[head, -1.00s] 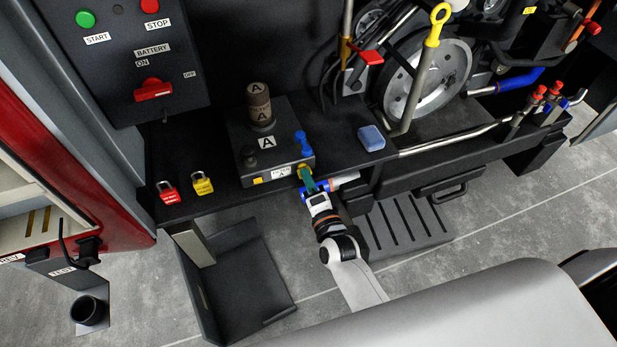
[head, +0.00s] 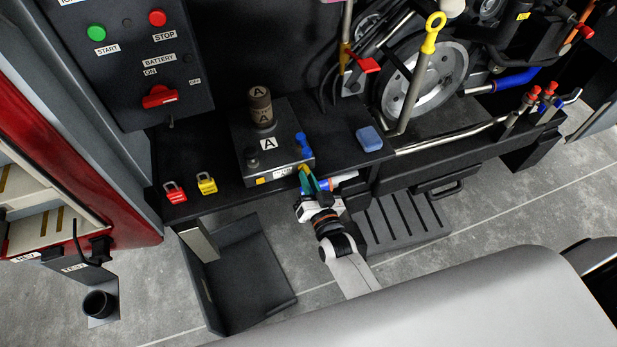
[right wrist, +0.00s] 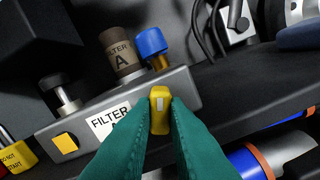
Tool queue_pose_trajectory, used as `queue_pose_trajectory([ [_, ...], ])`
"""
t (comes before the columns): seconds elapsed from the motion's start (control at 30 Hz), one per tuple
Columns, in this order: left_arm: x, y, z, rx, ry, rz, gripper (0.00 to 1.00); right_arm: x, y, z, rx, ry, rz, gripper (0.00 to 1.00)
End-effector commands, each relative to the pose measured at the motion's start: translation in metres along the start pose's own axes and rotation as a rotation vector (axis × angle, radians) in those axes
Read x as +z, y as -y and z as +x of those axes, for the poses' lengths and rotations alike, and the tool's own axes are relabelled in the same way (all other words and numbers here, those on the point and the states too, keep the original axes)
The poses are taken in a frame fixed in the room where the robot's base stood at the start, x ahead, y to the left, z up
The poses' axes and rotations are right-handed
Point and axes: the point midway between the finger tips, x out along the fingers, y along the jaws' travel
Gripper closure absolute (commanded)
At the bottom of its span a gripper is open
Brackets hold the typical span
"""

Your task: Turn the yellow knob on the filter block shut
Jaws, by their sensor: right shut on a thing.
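The filter block (head: 240,150) is a dark grey box on the black shelf, with an "A" plate on top and a "FILTER A" label (right wrist: 108,120) on its front. The yellow knob (right wrist: 160,93) sits on the block's front face near its right end, a pale mark on it. In the right wrist view its long side runs up and down the picture. My right gripper (head: 308,181) has its green fingers shut on the knob, one on each side; they hide its lower sides. My left gripper is not in view.
A blue-capped valve (right wrist: 151,44) and the brown filter A canister (right wrist: 121,54) stand on the block. A red padlock (head: 174,191) and a yellow padlock (head: 206,183) are on the shelf to the left. A blue sponge-like block (head: 369,138) lies to the right.

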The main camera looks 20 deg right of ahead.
Motion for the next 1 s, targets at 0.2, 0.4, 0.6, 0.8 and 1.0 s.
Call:
queue_pose_trajectory([
  [0.2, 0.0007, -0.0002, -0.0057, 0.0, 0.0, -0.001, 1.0, -0.0012, -0.0003, -0.0007, -0.001, -0.005, -0.184, 1.0],
  [0.4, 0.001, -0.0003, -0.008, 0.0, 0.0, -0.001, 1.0, -0.0016, -0.0002, -0.0007, -0.001, -0.005, -0.314, 1.0],
  [0.6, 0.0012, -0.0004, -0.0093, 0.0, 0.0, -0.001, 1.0, -0.0018, 0.0001, -0.0008, 0.0, -0.005, -0.396, 1.0],
  [0.8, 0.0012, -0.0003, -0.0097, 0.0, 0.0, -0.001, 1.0, -0.0021, 0.0004, -0.0009, 0.0, -0.005, -0.434, 1.0],
  [1.0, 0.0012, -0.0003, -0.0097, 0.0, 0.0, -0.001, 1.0, -0.0023, 0.0005, -0.001, 0.0, -0.005, -0.442, 1.0],
])
